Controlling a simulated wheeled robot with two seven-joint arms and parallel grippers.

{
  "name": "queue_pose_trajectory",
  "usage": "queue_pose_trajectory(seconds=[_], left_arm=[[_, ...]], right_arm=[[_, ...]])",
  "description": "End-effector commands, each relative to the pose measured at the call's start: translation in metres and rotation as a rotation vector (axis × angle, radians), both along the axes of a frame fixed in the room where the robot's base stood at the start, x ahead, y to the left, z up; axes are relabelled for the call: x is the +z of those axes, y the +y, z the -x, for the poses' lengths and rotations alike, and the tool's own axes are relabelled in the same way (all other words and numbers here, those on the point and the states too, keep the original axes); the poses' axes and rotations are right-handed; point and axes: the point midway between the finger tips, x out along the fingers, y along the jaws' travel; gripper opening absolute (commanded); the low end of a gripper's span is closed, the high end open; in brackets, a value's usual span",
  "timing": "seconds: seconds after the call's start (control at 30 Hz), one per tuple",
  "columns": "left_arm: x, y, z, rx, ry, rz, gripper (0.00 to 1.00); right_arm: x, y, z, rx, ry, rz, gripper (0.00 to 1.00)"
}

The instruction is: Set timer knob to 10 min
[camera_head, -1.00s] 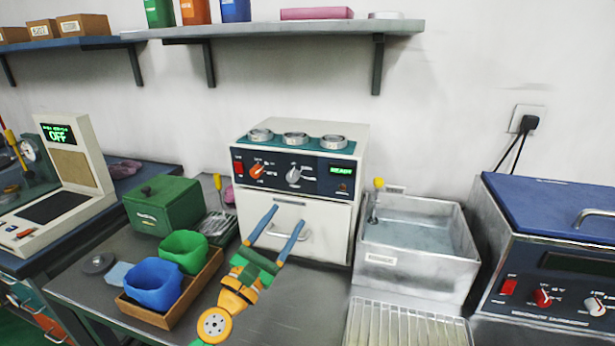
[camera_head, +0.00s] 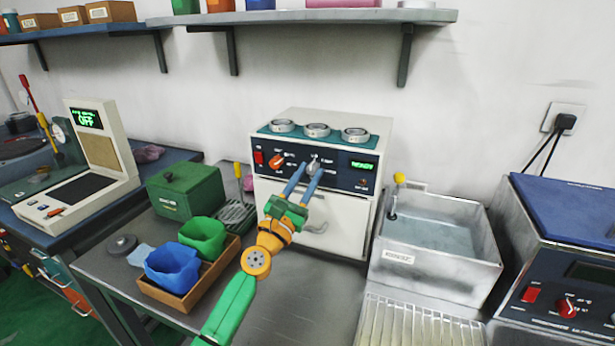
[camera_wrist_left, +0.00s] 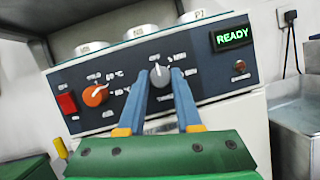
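The timer knob is a grey dial with a pointer (camera_head: 315,164), right of the orange knob on the oven's dark front panel; it also shows in the left wrist view (camera_wrist_left: 159,74). Its pointer looks roughly upward, and the printed marks around it are too blurred to read surely. My left gripper (camera_head: 309,171) reaches up to the panel with its two blue fingers apart. In the left wrist view the fingertips (camera_wrist_left: 166,74) are at the knob, partly covering its lower part and dial. I cannot tell whether they touch it. My right gripper is out of view.
The oven's panel also has a red switch (camera_wrist_left: 66,103), an orange temperature knob (camera_wrist_left: 95,95) and a green READY display (camera_wrist_left: 232,37). Rings (camera_head: 317,130) sit on top of the oven. A rinse tank (camera_head: 440,240) stands right, and a tray of bins (camera_head: 205,285) left.

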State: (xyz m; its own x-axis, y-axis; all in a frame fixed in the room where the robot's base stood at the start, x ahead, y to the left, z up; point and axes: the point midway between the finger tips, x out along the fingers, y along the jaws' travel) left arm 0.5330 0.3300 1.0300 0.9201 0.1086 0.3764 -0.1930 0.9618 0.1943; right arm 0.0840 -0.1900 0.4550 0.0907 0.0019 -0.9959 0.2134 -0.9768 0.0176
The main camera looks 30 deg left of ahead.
Motion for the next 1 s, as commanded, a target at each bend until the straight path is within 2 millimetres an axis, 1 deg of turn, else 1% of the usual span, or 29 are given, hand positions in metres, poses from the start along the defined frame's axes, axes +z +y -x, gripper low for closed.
queue_pose_trajectory(seconds=[0.03,0.1,0.37,0.57,0.77,1.0], left_arm=[[0.0000,0.0003,0.0001,0.001,0.000,0.000,0.15],[0.0000,0.0004,0.0002,0.001,0.000,0.000,0.00],[0.0000,0.0004,0.0003,0.001,0.004,-0.013,0.00],[0.0000,0.0011,0.0004,0.001,0.022,-0.091,0.00],[0.0012,0.0029,0.0008,0.003,0.058,-0.244,0.00],[0.0028,0.0041,0.0011,0.003,0.111,-0.465,0.00]], right_arm=[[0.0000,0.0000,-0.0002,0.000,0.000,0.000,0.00],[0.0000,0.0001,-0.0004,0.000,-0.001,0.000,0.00],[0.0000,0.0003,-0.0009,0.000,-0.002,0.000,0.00],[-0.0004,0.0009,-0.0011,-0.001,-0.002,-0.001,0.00],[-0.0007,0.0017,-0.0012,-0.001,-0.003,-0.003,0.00],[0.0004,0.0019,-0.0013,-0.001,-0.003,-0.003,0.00]])
